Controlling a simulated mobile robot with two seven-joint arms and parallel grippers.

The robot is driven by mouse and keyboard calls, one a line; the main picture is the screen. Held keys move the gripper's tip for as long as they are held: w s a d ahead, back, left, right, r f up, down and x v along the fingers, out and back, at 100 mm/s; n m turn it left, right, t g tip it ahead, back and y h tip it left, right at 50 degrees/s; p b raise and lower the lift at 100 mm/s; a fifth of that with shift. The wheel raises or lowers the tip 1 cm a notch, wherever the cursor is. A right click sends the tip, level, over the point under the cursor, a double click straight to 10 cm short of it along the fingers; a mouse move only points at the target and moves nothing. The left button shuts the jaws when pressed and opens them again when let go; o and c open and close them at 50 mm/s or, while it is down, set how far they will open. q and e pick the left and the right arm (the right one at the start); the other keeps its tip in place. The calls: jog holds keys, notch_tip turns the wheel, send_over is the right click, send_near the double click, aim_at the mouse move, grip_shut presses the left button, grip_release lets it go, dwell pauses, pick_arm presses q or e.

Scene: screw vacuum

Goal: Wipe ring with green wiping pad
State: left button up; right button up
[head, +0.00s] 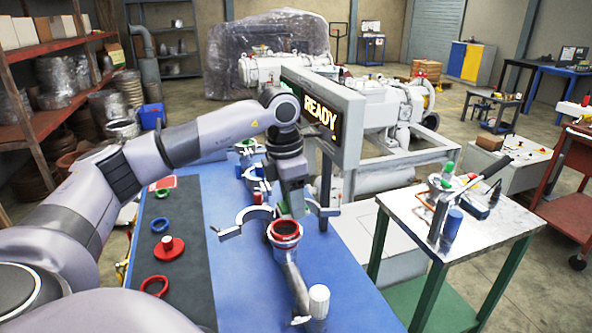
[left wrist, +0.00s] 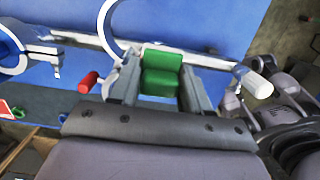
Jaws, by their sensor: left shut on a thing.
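My left gripper (head: 292,208) points down just above a red ring (head: 285,229) on the upper end of a metal pipe (head: 293,278). In the left wrist view my left gripper (left wrist: 161,85) is shut on the green wiping pad (left wrist: 162,72), a green block held between its two fingers. The pad is mostly hidden in the head view. I cannot tell whether it touches the ring. My right gripper is not in view.
A dark mat (head: 190,255) on the blue table (head: 228,272) bears another red ring (head: 154,285), a blue ring (head: 160,225) and a red knobbed part (head: 169,246). A screen reading READY (head: 322,110) stands behind the pipe. A side table (head: 470,238) with tools stands to the right.

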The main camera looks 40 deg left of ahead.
pick_arm(q)
notch_tip(320, 180, up, 3)
jog(key=shift+f+p, duration=0.15)
jog(key=shift+p, duration=0.65)
jog(key=shift+w+r+p, duration=0.1)
jog(key=shift+r+p, duration=0.25)
jog(key=shift+r, duration=0.55)
